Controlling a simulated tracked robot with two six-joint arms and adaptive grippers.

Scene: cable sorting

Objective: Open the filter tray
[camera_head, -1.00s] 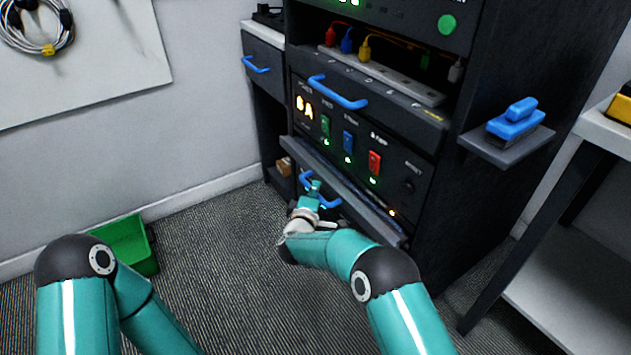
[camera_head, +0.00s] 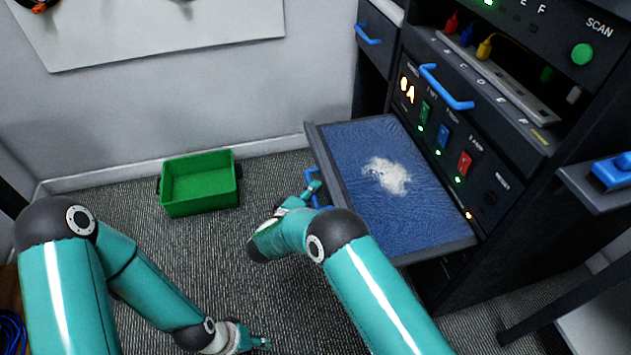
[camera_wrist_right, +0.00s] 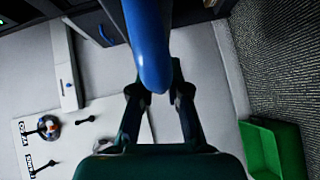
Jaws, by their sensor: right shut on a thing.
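The filter tray (camera_head: 345,165) sticks well out of the dark cabinet in the head view. It has a blue, textured filter surface with a pale clump of dust (camera_head: 386,175) on it. Its blue handle (camera_head: 312,197) is on the front edge, partly hidden by my right gripper (camera_head: 313,187). In the right wrist view the blue handle (camera_wrist_right: 150,50) lies between the fingers of my right gripper, which is shut on it. My left gripper (camera_head: 262,343) hangs low over the carpet at the bottom; its jaws are too small to read.
A green bin (camera_head: 200,205) stands on the carpet left of the tray. Above the tray are a panel with coloured switches (camera_head: 444,136) and a drawer with a blue handle (camera_head: 446,90). A side shelf (camera_head: 590,190) juts out at right. Carpet is clear between bin and tray.

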